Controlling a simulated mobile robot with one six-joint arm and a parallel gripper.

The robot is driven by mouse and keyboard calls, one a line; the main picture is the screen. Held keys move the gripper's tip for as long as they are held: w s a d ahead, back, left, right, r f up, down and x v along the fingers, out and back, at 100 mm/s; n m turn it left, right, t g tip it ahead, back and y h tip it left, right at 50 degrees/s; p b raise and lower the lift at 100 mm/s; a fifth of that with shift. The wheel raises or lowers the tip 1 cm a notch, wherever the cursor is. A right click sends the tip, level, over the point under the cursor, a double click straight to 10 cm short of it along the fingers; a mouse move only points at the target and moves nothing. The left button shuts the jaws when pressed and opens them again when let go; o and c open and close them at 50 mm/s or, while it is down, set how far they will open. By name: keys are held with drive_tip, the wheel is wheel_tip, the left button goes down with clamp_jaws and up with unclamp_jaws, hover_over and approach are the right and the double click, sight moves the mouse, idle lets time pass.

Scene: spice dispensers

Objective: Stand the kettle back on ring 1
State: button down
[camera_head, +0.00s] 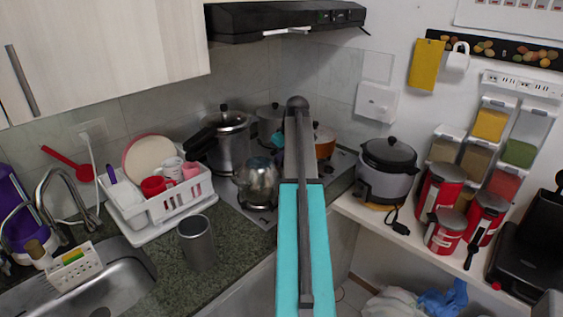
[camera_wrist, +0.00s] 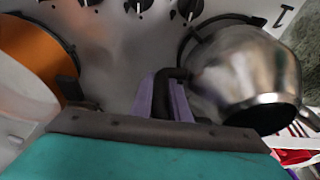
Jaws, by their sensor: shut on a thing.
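The shiny metal kettle (camera_head: 257,180) appears over the front-left burner of the stove, in the middle of the head view. In the wrist view the kettle (camera_wrist: 235,68) fills the upper right, with a dark round face towards the lower right. My gripper (camera_wrist: 168,97) has its purple fingers closed around the kettle's black handle (camera_wrist: 163,92). In the head view my arm hides the fingers and handle. A black burner grate (camera_head: 257,205) shows just below the kettle, and it also shows beside it in the wrist view (camera_wrist: 196,38). I cannot tell whether kettle and grate touch.
A large steel pot (camera_head: 229,145) stands behind the kettle. An orange pan (camera_head: 323,143) is to the right of my arm. A rice cooker (camera_head: 388,168) stands on the right-hand shelf. A metal cup (camera_head: 197,243) and a white dish rack (camera_head: 165,205) are on the left counter.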

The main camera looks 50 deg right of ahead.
drive_tip(key=shift+f, duration=0.4)
drive_tip(key=c, duration=1.7)
unclamp_jaws()
drive_tip(key=shift+r, duration=0.8)
drive_tip(key=shift+b+v, duration=1.05)
drive_tip(key=shift+v, duration=4.7)
drive_tip(key=shift+s, duration=0.1)
